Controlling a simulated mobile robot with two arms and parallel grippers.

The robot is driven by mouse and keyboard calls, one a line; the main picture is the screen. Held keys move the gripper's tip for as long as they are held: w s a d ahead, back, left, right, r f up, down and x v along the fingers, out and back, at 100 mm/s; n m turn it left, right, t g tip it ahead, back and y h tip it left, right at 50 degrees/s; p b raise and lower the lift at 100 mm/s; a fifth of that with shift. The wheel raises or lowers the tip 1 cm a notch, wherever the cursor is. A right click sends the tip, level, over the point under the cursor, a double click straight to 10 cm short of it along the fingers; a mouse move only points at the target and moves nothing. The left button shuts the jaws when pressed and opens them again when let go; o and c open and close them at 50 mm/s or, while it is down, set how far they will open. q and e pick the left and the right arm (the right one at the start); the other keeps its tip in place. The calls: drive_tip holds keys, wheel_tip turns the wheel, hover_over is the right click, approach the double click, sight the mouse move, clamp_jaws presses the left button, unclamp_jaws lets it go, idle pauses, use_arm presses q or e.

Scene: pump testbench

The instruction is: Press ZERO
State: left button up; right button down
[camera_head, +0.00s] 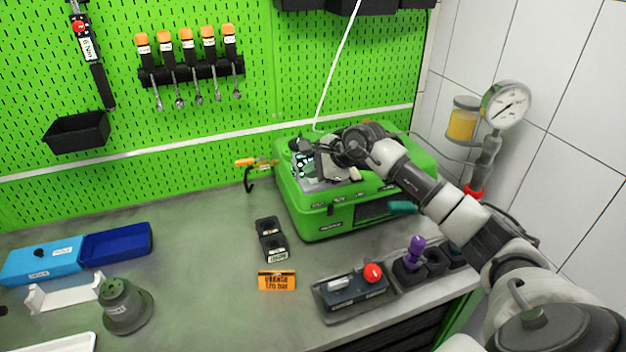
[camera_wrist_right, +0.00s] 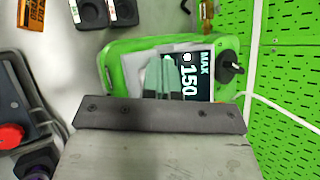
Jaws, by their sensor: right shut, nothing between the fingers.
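The green pump tester (camera_head: 312,222) stands at the back right of the bench. Its dark display (camera_head: 303,165) shows to the left of my right gripper; in the right wrist view the display (camera_wrist_right: 196,82) reads MAX and 150. My right gripper (camera_head: 324,167) is over the tester's top panel, close to the display. In the right wrist view its shut fingers (camera_wrist_right: 163,68) cover the left part of the display and some of the pale panel, with nothing between them. I cannot make out a ZERO label or tell whether the fingertips touch the panel. My left gripper is not in view.
A pressure gauge (camera_head: 506,103) stands at the right wall. A control box with a red button (camera_head: 373,273) and a purple-handled item (camera_head: 415,250) sit in front of the tester. An orange sign (camera_head: 277,281) lies left of the box.

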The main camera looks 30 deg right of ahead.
sight(313, 180)
drive_tip(key=shift+f, duration=0.25)
idle(0.5)
drive_tip(key=shift+r, duration=0.9)
drive_tip(key=shift+r+p, duration=1.35)
drive_tip(key=shift+r, duration=1.2)
